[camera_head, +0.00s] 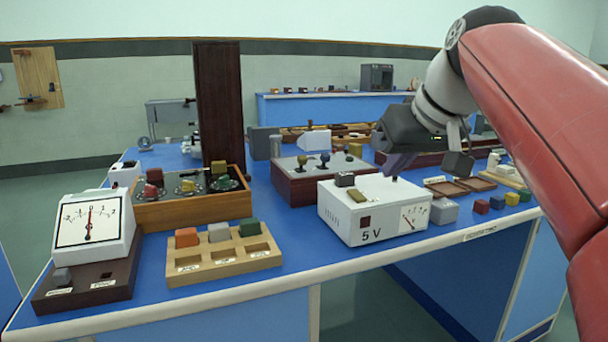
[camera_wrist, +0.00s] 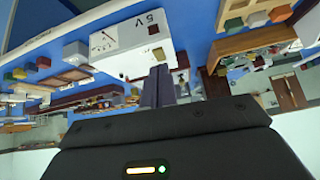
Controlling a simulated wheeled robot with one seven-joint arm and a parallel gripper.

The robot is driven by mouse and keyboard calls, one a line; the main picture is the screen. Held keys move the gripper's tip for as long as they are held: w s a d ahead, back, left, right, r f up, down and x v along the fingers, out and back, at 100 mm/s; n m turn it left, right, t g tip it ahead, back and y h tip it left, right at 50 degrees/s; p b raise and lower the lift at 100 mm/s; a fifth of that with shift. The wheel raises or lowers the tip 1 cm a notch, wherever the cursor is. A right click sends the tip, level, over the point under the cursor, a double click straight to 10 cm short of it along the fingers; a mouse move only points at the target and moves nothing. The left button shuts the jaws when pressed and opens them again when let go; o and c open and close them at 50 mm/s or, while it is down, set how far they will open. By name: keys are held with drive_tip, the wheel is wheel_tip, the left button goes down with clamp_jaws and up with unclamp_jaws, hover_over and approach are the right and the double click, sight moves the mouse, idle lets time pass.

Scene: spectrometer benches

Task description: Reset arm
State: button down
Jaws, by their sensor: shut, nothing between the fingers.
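My gripper (camera_head: 397,166) is at the end of my red and grey arm, which reaches in from the right in the head view. Its fingers are together, with nothing between them, and point down over the back of a white 5 V box (camera_head: 372,216) with a dial. In the wrist view the closed fingers (camera_wrist: 158,85) show in front of the same white box (camera_wrist: 122,42). I cannot tell whether the fingertips touch the box.
On the blue bench stand a white meter (camera_head: 92,222), a wooden tray with coloured blocks (camera_head: 222,262), a wooden box with knobs (camera_head: 192,211) and a lever box (camera_head: 300,187). Small cubes (camera_head: 481,206) lie at the right. A tall dark panel (camera_head: 220,105) rises behind.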

drive_tip(key=s+f+m, duration=0.1)
drive_tip(key=s+f, duration=0.5)
drive_tip(key=f, duration=0.3)
drive_tip(key=s+a+f+m+g+h, duration=0.1)
drive_tip(key=s+f, duration=0.4)
drive_tip(key=f, duration=0.5)
drive_tip(key=s+f+h, duration=0.1)
drive_tip(key=s+f, duration=0.5)
drive_tip(key=f, duration=0.4)
drive_tip(key=shift+s+a+m+g, duration=0.25)
drive_tip(key=shift+s+m+g, duration=0.1)
drive_tip(key=shift+m+g, duration=0.05)
drive_tip(key=shift+a+f, duration=0.1)
